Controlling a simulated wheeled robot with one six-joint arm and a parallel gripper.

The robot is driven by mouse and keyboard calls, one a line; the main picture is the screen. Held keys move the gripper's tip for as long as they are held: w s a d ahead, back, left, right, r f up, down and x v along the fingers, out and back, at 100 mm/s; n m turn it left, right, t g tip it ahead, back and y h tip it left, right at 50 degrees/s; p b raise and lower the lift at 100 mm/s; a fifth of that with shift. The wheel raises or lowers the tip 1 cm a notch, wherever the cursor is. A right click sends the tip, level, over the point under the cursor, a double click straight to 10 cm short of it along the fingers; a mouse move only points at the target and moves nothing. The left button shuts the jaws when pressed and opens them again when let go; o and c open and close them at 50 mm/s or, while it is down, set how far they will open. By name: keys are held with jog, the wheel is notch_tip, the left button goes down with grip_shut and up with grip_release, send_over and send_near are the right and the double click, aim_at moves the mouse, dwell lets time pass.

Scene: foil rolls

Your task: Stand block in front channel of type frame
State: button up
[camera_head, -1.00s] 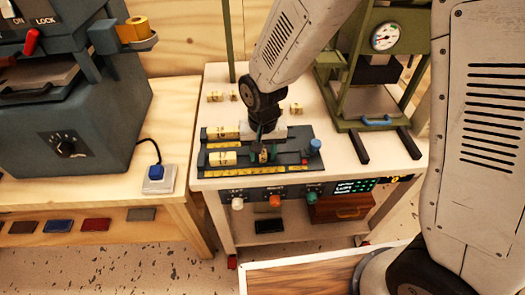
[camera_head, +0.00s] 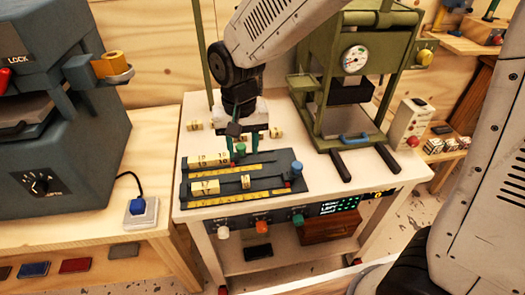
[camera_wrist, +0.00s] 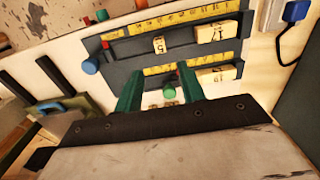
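The dark type frame (camera_head: 268,172) lies on the white bench top and has two channels with yellow rulers. A small cream block (camera_head: 245,182) stands in the front channel, apart from the longer cream block (camera_head: 205,187) at that channel's left end. In the wrist view the small block (camera_wrist: 158,45) shows a dark mark on top. Another long block (camera_head: 210,159) sits at the left of the back channel. My gripper (camera_head: 239,150) is open and empty, fingers pointing down over the back part of the frame, behind the small block. Its green fingers (camera_wrist: 160,88) are apart in the wrist view.
Loose cream blocks (camera_head: 276,131) lie behind the frame. A blue knob (camera_head: 297,168) and a red one stand at the frame's right end. The green press (camera_head: 350,90) stands at the right, with two dark bars in front. The grey machine (camera_head: 60,150) is at left.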

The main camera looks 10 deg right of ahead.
jog(key=s+d+r, duration=0.6)
jog(key=d+r, duration=0.3)
jog(key=d, duration=0.3)
jog(key=s+d+r, duration=0.1)
jog(key=s+d, duration=0.3)
jog(key=s, duration=0.2)
jog(key=s+d+r+t, duration=0.1)
jog(key=s+d+r, duration=0.1)
jog(key=s+d, duration=0.2)
jog(key=s, duration=0.3)
jog(key=shift+s+d+r, duration=0.3)
jog(key=shift+d, duration=0.05)
